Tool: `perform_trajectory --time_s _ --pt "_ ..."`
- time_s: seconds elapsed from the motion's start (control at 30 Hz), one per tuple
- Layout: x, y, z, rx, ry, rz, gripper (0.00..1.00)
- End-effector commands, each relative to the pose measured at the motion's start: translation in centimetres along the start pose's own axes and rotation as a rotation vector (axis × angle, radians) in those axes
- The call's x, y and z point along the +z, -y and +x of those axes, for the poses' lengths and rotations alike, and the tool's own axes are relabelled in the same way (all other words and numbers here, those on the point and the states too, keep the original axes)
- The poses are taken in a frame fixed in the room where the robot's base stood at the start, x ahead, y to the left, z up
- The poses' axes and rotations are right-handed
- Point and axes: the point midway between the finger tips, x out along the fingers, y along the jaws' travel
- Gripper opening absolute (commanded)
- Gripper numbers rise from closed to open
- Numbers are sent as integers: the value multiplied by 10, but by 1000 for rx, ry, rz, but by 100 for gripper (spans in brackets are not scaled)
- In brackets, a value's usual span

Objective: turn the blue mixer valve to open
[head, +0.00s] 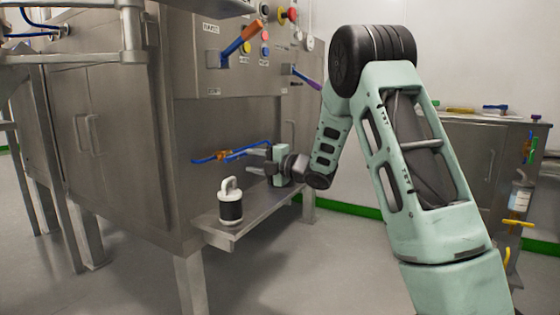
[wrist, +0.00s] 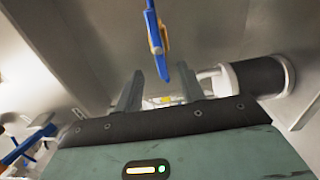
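The blue mixer valve (head: 238,151) is on the lower front of the steel cabinet, with blue handle parts and a brass-coloured body. My gripper (head: 256,161) is to its right, fingers pointing left toward it. In the wrist view a blue lever (wrist: 152,28) with an orange-brass part comes down from the top. Its lower end lies in the gap between the two separated fingertips (wrist: 160,73). The gripper is open. I cannot tell whether a finger touches the lever.
A black-and-white canister with a hooked top (head: 230,208) stands on the steel shelf (head: 225,236) below the valve; it is close to the right finger in the wrist view (wrist: 262,76). Above are an orange-handled lever (head: 240,42) and a purple-handled lever (head: 306,78).

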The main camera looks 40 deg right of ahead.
Motion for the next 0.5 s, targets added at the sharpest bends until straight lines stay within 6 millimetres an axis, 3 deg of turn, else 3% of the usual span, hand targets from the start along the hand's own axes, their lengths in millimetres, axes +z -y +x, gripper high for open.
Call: perform_trajectory --time_s 0.1,0.3,0.5 --pt "1 -3 -30 -2 5 3 39" --pt "1 -2 -70 -1 4 2 39" --pt "1 0 -91 -1 3 1 39"
